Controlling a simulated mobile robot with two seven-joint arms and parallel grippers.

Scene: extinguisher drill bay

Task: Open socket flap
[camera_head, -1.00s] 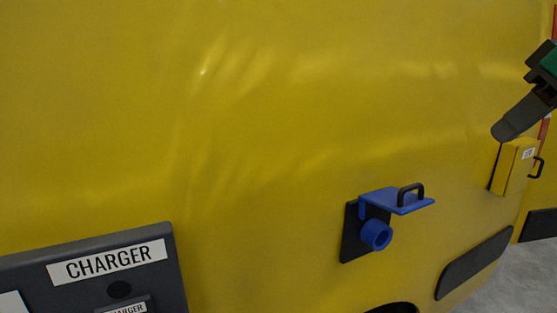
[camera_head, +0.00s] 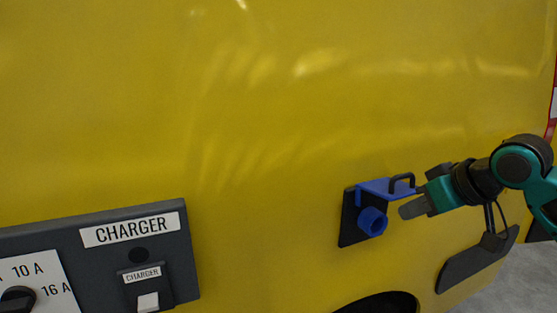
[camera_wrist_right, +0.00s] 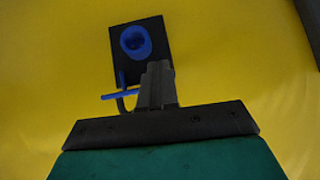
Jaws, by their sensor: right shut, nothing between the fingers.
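The blue socket flap (camera_head: 388,187) stands out almost level from the wall above the round blue socket (camera_head: 372,222), whose mouth is uncovered. A black loop handle (camera_head: 402,182) sits on top of the flap near its outer edge. In the wrist view the flap (camera_wrist_right: 120,96) shows nearly edge-on and the socket (camera_wrist_right: 135,41) is beyond it. My right gripper (camera_head: 408,209) is shut and empty, just right of the socket and below the flap's outer edge; in the wrist view its fingers (camera_wrist_right: 158,82) appear beside the flap. Whether they touch it, I cannot tell. My left gripper is not in view.
The socket sits on a black backing plate (camera_head: 347,222) on a large yellow body panel (camera_head: 270,130). A grey charger unit (camera_head: 190,250) with a dial is at lower left. A dark rounded opening (camera_head: 385,303) is at the bottom. The panel between is clear.

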